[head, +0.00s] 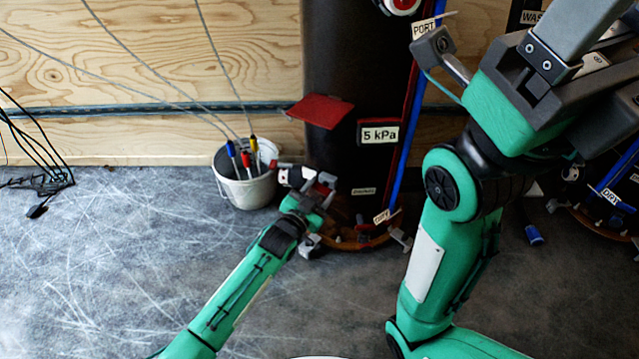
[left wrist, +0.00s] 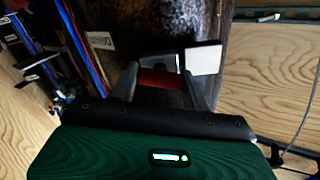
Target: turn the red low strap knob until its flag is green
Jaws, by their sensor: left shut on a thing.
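My left gripper (head: 318,182) is at the lower left side of the dark filter cylinder (head: 335,60). In the left wrist view its two fingers (left wrist: 165,85) are closed on a red knob (left wrist: 158,78) against the dark cylinder. In the head view the gripper mostly hides this knob. A pale square plate (left wrist: 203,57) sits just beside the knob in the left wrist view. I cannot tell whether it is the flag, and I see no green flag. My right arm's grey end (head: 540,65) is high at the right; its jaws are not clear.
A white bucket (head: 245,190) with several coloured-handled tools stands left of the cylinder, close to my left gripper. A red panel (head: 320,110) sticks out above the gripper. A blue pipe (head: 410,120) runs down the cylinder's right side.

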